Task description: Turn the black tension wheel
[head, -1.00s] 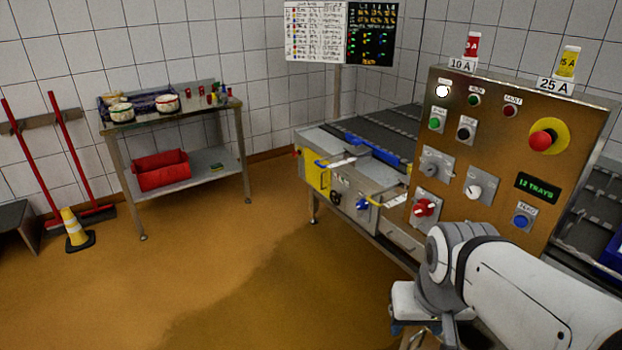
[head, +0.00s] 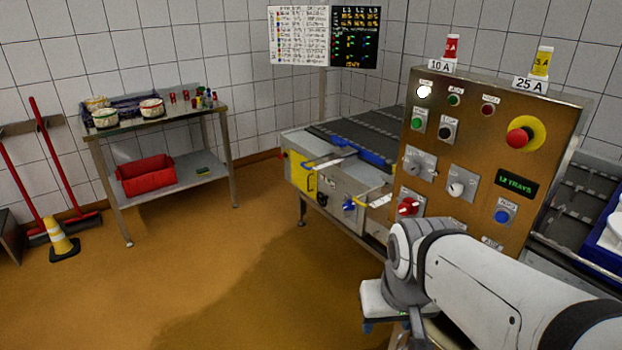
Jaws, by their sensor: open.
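A small black round wheel (head: 322,200) shows on the front side of the conveyor's steel frame, low down, beside a yellow panel. It looks like the black tension wheel, but it is small and its turn angle cannot be made out. My arm reaches in from the lower right and bends down in front of the control cabinet. Its wrist is well to the right of the wheel and apart from it. I cannot make out my gripper's fingers in this view.
A control cabinet (head: 470,130) with buttons and a red emergency stop stands right of the conveyor (head: 375,130). A steel side table (head: 178,117) stands at left. The floor between is clear.

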